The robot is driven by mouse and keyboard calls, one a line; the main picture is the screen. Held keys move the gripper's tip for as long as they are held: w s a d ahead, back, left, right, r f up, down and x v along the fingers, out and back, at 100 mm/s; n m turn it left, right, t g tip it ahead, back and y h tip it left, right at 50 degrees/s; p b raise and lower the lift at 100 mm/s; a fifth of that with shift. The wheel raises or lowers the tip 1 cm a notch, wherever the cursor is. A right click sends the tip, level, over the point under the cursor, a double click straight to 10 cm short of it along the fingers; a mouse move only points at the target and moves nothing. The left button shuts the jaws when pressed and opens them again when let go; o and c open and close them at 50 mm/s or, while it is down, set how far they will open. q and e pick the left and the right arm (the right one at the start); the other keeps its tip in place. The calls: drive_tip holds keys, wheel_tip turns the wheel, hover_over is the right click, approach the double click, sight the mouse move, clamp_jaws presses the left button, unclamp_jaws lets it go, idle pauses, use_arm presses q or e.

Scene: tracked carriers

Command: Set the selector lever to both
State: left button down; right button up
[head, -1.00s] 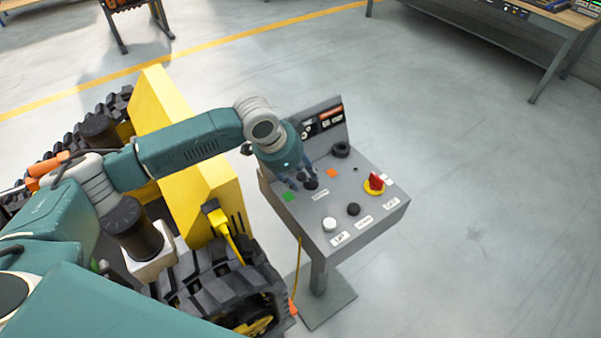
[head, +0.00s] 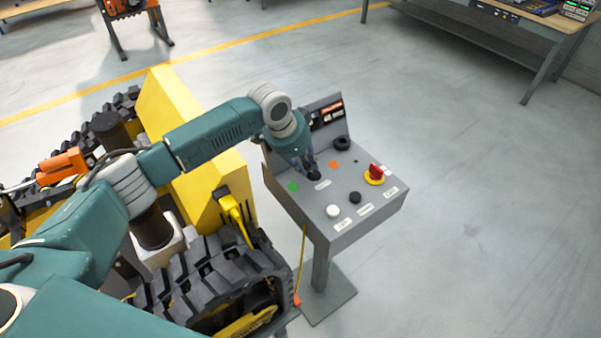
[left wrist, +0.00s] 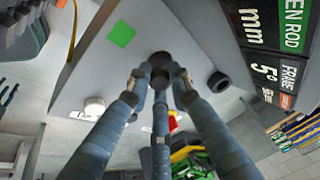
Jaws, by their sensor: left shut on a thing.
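The selector lever shows as a black knob (head: 314,176) on the grey control panel (head: 350,226), between a green square (head: 293,187) and an orange square (head: 334,165). A small white label lies in front of it, too small to read. My left gripper (head: 309,166) comes down on the lever from the upper left. In the left wrist view the fingers (left wrist: 160,76) are shut around the dark lever top (left wrist: 160,60), with the green square (left wrist: 121,33) beside it. The fingers partly hide the lever, so I cannot tell its exact setting. My right gripper is not in view.
The panel also carries a red knob on yellow (head: 375,174), a white button (head: 333,211), a black button (head: 355,197) and a black ring (head: 342,143). A yellow tracked carrier (head: 185,150) stands close at the left.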

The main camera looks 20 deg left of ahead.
sight(314, 173)
use_arm(q)
drive_tip(key=shift+w+d+r, duration=0.45)
drive_tip(key=shift+w+r, duration=0.05)
drive_tip(key=shift+r, duration=0.25)
drive_tip(key=shift+w, duration=0.15)
drive_tip(key=shift+w+d+r+p, duration=0.2)
drive_tip(key=shift+w+d+p, duration=0.25)
drive_tip(key=shift+d+p, duration=0.1)
drive_tip(key=shift+w, duration=0.15)
drive_tip(key=shift+d, duration=0.15)
drive_tip(key=c, duration=1.7)
unclamp_jaws()
drive_tip(key=shift+w, duration=0.1)
drive_tip(key=shift+c, duration=0.2)
drive_tip(key=shift+o, duration=0.9)
drive_tip(key=shift+w+d+f, duration=0.1)
drive_tip(key=shift+d+f, duration=0.05)
drive_tip(key=shift+f, duration=0.05)
drive_tip(key=shift+w+f, duration=0.15)
drive_tip(key=shift+f, duration=0.2)
drive_tip(key=shift+s+a+r, duration=0.25)
drive_tip(key=shift+r, duration=0.1)
drive_tip(key=v, duration=1.1)
drive_tip(key=shift+d, duration=0.15)
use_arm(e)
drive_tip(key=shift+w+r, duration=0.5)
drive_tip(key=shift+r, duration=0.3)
use_arm(q)
drive_tip(key=shift+r, duration=0.1)
